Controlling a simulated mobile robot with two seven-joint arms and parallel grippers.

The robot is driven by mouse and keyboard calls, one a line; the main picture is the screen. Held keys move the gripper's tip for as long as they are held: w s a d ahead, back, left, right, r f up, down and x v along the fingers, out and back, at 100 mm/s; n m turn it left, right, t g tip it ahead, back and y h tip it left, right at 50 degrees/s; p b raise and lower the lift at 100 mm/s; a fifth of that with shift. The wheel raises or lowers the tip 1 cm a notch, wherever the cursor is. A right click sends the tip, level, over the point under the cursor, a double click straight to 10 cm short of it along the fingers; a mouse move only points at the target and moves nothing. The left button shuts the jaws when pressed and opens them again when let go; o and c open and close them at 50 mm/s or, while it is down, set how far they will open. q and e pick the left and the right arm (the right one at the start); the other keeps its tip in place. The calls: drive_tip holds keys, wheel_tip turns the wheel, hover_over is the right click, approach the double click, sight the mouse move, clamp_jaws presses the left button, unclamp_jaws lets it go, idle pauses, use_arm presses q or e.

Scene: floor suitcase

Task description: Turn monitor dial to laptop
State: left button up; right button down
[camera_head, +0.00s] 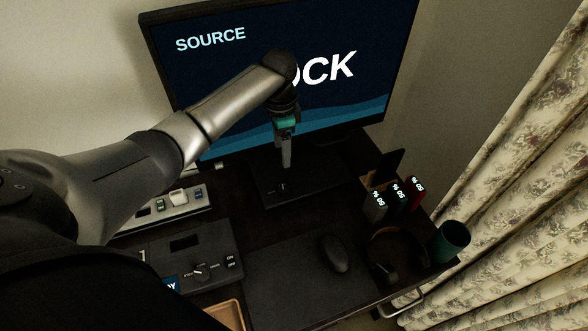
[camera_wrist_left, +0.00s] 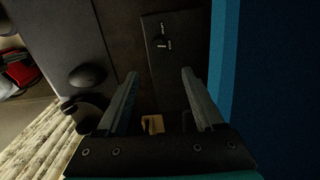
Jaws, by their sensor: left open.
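The monitor (camera_head: 330,35) stands at the back, its screen reading "SOURCE" and, below, large letters ending in "OCK"; my left arm hides the start of that word. The monitor dial (camera_head: 283,187) is a small dark knob with white marks on the flat black monitor base (camera_head: 310,183). My left gripper (camera_head: 286,163) points down above the base, open and empty, apart from the dial. My right gripper is not in view.
A mouse (camera_head: 333,253) lies on a dark mat (camera_head: 280,270). A control box with a knob (camera_head: 200,270) and a switch strip (camera_head: 180,200) are at left. Several devices showing percentages (camera_head: 397,195) and a green cup (camera_head: 450,241) stand at right. Floral curtains (camera_head: 520,170) hang beyond.

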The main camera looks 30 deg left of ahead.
use_arm(q)
drive_tip(key=b, duration=0.1)
hover_over(283, 188)
wheel_tip(283, 188, down, 5)
wheel_tip(283, 188, down, 10)
drive_tip(key=b, duration=0.3)
drive_tip(key=shift+d, duration=0.1)
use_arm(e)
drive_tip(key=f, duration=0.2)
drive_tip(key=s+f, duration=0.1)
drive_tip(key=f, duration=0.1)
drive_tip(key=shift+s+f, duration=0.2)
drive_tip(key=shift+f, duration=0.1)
use_arm(q)
clamp_jaws()
